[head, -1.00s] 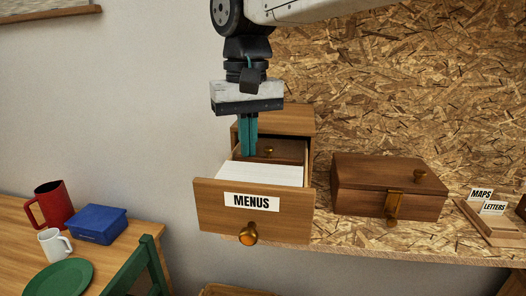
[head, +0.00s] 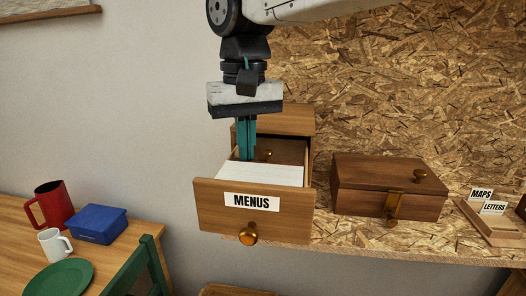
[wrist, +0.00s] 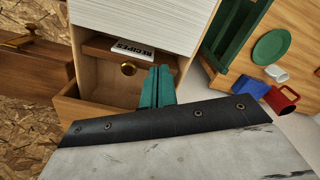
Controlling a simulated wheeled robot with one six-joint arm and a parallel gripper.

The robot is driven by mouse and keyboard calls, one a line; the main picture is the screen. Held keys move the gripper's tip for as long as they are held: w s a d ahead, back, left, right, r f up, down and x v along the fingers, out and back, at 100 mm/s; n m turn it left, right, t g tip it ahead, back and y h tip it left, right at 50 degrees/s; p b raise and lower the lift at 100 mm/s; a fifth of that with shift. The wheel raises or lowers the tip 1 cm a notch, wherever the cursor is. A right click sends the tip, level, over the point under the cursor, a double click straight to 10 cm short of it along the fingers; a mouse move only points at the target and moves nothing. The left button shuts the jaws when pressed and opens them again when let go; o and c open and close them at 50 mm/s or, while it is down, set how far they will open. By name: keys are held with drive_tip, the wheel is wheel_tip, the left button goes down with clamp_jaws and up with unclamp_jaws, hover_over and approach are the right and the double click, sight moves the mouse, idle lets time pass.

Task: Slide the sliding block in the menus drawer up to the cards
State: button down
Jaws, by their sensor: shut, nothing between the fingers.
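The menus drawer (head: 215,210) is pulled out, with a MENUS label and a brass knob on its front. White cards (head: 262,174) fill its front part and show at the top of the wrist view (wrist: 150,12). Behind the cards, the wrist view shows a wooden piece (wrist: 97,45), apparently the sliding block, beside a RECIPES label (wrist: 132,49) and a brass knob (wrist: 128,69). My gripper (head: 246,160) points down, shut and empty, with its teal fingertips (wrist: 158,68) low behind the cards. I cannot tell whether they touch the wooden piece.
A wooden box (head: 385,188) with a brass latch stands on the shelf to the right. A holder with MAPS and LETTERS labels (head: 490,222) is farther right. A table at the lower left bears a red mug (head: 52,203), a blue box (head: 95,224), a white mug and a green plate.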

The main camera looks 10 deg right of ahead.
drive_tip(key=shift+s+a, duration=0.25)
drive_tip(key=shift+s, duration=0.45)
idle(0.3)
wheel_tip(320, 180, up, 7)
idle(0.8)
